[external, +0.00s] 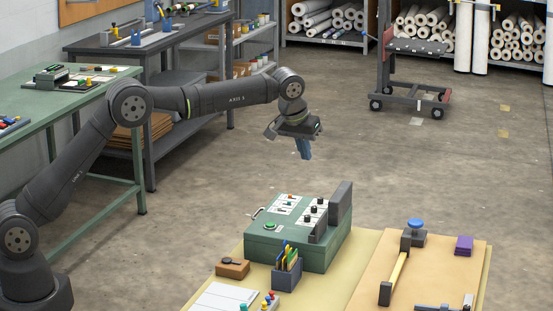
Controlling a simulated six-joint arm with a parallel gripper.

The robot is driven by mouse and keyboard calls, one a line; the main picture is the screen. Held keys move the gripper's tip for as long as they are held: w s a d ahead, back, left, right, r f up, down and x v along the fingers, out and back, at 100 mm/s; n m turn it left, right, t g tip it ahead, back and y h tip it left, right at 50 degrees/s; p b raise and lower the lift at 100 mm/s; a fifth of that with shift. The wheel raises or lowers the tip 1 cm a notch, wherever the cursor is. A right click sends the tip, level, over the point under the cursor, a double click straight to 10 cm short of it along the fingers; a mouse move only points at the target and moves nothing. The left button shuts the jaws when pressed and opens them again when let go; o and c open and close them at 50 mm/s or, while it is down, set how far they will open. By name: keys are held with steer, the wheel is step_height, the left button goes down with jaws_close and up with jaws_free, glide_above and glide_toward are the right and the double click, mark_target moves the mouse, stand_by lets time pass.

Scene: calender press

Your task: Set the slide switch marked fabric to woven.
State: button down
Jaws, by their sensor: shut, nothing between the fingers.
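A green control box (285,251) stands on the table, with white label panels, dark knobs, small coloured controls and a green button (270,226) on its sloped top. The labels are too small to read, so I cannot tell which control is the fabric slide switch or how it is set. My gripper (305,153) is in the air above and behind the box, fingers pointing down, shut and empty. It touches nothing.
A dark upright plate (340,204) rises at the box's right side. A blue pen holder (287,273) and a brown block (232,268) stand in front. A blue-topped tool (416,228) and a purple block (464,245) lie on the right board. Air around my gripper is clear.

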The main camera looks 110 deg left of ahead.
mark_target(288, 197)
steer(key=s+a+f+t, duration=0.1)
steer(key=s+f+t, duration=0.1)
steer(key=s, duration=0.7)
steer(key=s+f+n+t, duration=0.1)
steer(key=s+f, duration=0.3)
steer(key=s, duration=0.5)
steer(key=shift+a+t+y, duration=0.4)
steer(key=shift+t, duration=0.3)
steer(key=shift+f, duration=0.15)
steer(key=x, duration=0.9)
steer(key=shift+w+a+f, duration=0.1)
steer(key=shift+w+f, duration=0.05)
steer(key=shift+f, duration=0.15)
steer(key=w, duration=0.2)
steer(key=shift+w+f, duration=0.1)
steer(key=shift+w, duration=0.2)
steer(key=shift+w+a, duration=0.1)
steer(key=shift+w, duration=0.7)
